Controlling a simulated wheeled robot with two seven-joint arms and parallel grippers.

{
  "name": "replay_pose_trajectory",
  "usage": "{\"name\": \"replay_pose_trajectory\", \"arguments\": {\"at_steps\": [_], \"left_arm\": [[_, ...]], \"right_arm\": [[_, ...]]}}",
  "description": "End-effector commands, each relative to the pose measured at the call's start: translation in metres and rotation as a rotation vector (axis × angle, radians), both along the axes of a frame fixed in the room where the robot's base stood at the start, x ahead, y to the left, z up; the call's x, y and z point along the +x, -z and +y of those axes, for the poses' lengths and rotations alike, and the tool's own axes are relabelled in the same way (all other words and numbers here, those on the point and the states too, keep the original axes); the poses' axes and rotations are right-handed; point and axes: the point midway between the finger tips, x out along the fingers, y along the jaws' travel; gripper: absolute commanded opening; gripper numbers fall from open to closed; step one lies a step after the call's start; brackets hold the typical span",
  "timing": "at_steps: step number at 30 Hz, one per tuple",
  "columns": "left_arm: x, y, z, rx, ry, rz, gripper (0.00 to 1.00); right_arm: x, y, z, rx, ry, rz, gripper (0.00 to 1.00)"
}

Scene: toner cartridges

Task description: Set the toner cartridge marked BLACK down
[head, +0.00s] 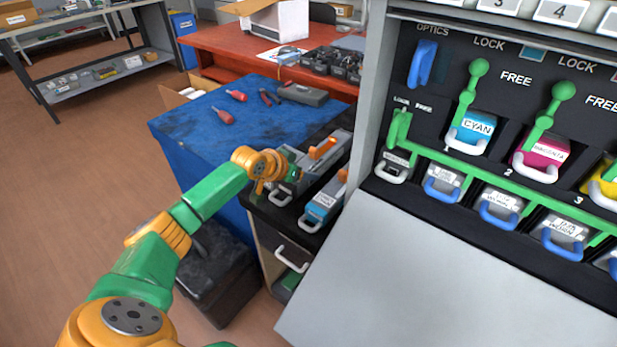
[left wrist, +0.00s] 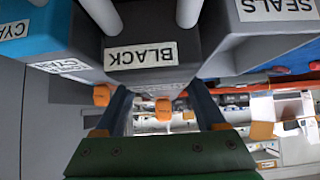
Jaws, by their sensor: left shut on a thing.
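The toner cartridge marked BLACK (left wrist: 141,55) shows in the left wrist view, its label upside down. In the head view this grey cartridge (head: 326,163) is at the dark cabinet top beside the machine, partly hidden by my gripper. My left gripper (head: 293,170) is shut on the BLACK cartridge; its fingers also show in the left wrist view (left wrist: 160,100), reaching to the cartridge's front. I cannot tell whether the cartridge rests fully on the top. My right gripper is not in view.
A cyan cartridge (head: 323,204) lies close beside the black one, towards the machine. A box marked SEALS (left wrist: 278,12) is on the other side. The machine (head: 430,200) with green levers and cartridge bays stands right. A blue-covered table (head: 205,125) holds tools.

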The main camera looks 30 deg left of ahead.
Motion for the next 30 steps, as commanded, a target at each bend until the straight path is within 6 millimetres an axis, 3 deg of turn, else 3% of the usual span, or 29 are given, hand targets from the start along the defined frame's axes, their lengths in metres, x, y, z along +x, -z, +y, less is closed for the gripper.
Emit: {"name": "replay_pose_trajectory", "arguments": {"at_steps": [1,4,14,27,28,30], "left_arm": [[0.001,0.009,0.000,0.000,0.000,-0.005,0.00],[0.001,0.017,0.000,0.000,0.001,-0.005,0.00],[0.001,0.015,0.000,0.000,0.001,-0.005,0.00],[0.001,0.027,0.000,0.000,0.001,-0.004,0.00],[0.001,0.026,0.000,0.000,0.001,-0.004,0.80],[0.001,0.026,0.000,0.001,0.001,-0.003,0.99]], "right_arm": [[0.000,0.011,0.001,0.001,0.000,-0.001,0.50],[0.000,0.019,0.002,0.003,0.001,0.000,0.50],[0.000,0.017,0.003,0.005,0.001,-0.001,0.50],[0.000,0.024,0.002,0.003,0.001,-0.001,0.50],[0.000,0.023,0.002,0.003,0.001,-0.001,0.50],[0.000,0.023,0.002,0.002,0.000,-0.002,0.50]]}}
